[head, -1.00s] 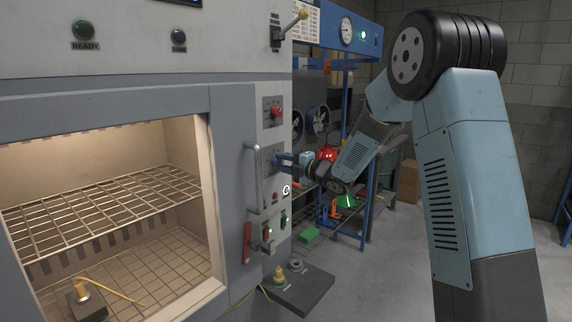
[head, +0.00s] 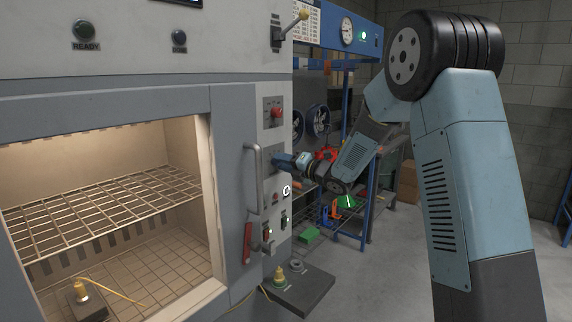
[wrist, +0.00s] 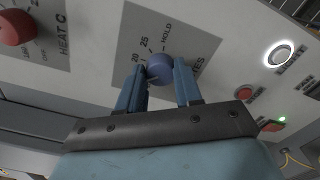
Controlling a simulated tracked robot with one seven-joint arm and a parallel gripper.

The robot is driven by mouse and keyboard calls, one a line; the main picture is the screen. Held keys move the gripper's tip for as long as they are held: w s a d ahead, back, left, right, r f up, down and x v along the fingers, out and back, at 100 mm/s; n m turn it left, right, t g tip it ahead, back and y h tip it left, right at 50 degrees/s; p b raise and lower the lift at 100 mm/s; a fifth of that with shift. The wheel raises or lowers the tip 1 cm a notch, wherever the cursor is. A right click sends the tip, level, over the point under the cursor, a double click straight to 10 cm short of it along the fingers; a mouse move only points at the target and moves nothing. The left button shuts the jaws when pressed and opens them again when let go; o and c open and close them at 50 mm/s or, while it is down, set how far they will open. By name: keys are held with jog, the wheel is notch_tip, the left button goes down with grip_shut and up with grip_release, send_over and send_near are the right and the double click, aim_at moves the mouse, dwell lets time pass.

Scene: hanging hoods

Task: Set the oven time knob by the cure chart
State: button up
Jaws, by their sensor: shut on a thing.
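The blue time knob (wrist: 160,69) is on a grey plate marked 20, 25 and HOLD in the wrist view. My gripper (wrist: 160,82) has its two blue fingers on either side of the knob, shut on it. In the head view my gripper (head: 277,161) is against the oven's control column and hides the knob. The knob's pointer is too small to read. The cure chart (head: 305,17) hangs at the top behind the oven, partly cut off, its text unreadable.
A red heat knob (wrist: 14,28) is left of the plate. A lit white button (wrist: 279,54) and a red button (wrist: 244,93) are to its right. The oven door handle (head: 253,178) stands out close to my gripper.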

jog(key=shift+s+a+f, duration=0.15)
jog(key=shift+a+f, duration=0.05)
jog(key=shift+f, duration=0.05)
jog(key=o, duration=0.8)
jog(key=shift+o, duration=1.2)
jog(key=shift+d+r, duration=0.1)
jog(key=shift+d, duration=0.05)
jog(key=v, duration=1.3)
jog(key=shift+d, duration=0.3)
